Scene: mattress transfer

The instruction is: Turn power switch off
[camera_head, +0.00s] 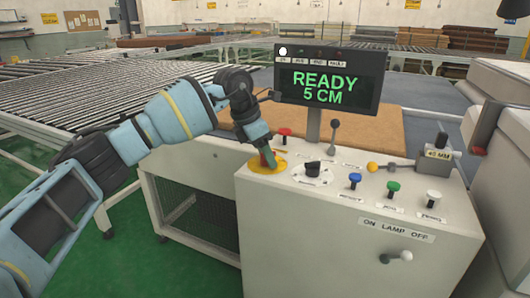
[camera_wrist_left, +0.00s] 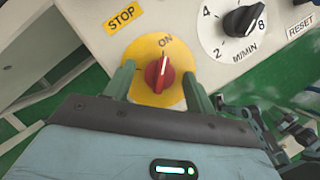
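The power switch is a red rotary knob (camera_wrist_left: 158,76) on a round yellow plate (camera_wrist_left: 141,50) in the left wrist view. Its white mark points up toward the printed word ON. My left gripper (camera_wrist_left: 158,70) is open, with one finger on each side of the knob and visible gaps between. In the head view my left gripper (camera_head: 266,152) comes down over the yellow plate (camera_head: 260,168) at the console's left corner and hides most of the knob. My right gripper is not in view.
The console (camera_head: 330,230) carries a dial (camera_head: 313,170), a red button (camera_head: 285,132), blue, green and white buttons, a lever (camera_head: 334,135) and a lamp toggle (camera_head: 398,257). The display (camera_head: 328,80) reads READY 5 CM. A roller conveyor (camera_head: 120,85) lies behind.

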